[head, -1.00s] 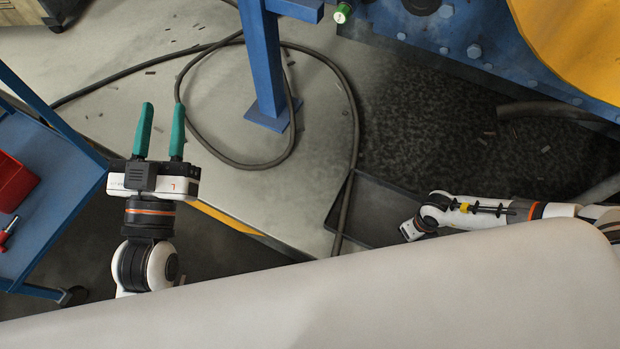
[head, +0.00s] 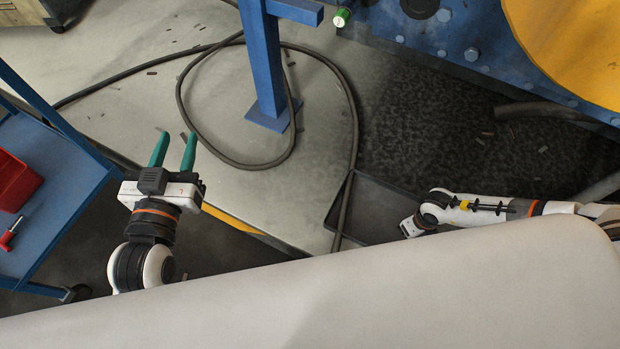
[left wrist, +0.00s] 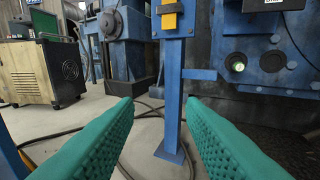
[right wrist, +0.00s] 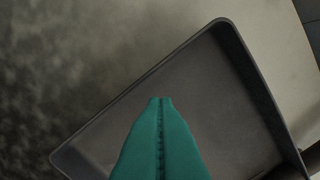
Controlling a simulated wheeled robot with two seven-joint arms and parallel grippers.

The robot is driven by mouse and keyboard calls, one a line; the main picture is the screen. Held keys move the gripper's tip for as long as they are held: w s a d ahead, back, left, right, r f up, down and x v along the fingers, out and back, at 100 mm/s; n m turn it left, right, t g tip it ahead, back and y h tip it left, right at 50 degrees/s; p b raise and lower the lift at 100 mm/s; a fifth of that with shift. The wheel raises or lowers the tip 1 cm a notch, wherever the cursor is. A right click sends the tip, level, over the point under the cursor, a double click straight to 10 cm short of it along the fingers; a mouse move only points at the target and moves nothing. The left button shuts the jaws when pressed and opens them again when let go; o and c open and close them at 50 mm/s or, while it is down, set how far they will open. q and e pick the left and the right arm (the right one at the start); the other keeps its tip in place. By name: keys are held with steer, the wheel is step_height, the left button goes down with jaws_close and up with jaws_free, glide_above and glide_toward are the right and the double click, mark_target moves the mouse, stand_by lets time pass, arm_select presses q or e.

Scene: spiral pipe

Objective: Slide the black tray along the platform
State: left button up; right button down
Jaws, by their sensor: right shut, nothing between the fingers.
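The black tray (head: 372,205) lies on the platform (head: 300,215) at its front edge, right of centre in the head view. It fills much of the right wrist view (right wrist: 215,75). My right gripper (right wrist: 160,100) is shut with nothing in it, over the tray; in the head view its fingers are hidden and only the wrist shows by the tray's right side. I cannot tell whether the fingertips touch the tray. My left gripper (head: 174,148) is open and empty above the platform's left part, well away from the tray.
A dark cable (head: 354,130) loops over the platform and runs by the tray's left side. A blue post (head: 262,70) stands at the back. A blue cart (head: 55,190) with a red bin (head: 15,180) is at left. Blue machinery (head: 450,45) borders the back right.

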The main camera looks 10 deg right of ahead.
steer(key=shift+r+p, duration=0.55)
steer(key=shift+r, duration=0.05)
steer(key=shift+r+p, duration=0.5)
steer(key=shift+p, duration=0.05)
steer(key=shift+r+p, duration=0.55)
arm_select(q)
steer(key=s+a+f+g+y+p, duration=0.1)
steer(key=s+a+f+g+y, duration=0.2)
steer(key=s+f+g, duration=0.8)
steer(key=shift+s+a+f+n+g, duration=0.35)
steer(key=shift+a+f, duration=0.1)
steer(key=shift+a, duration=0.6)
arm_select(e)
steer(key=shift+r, duration=0.5)
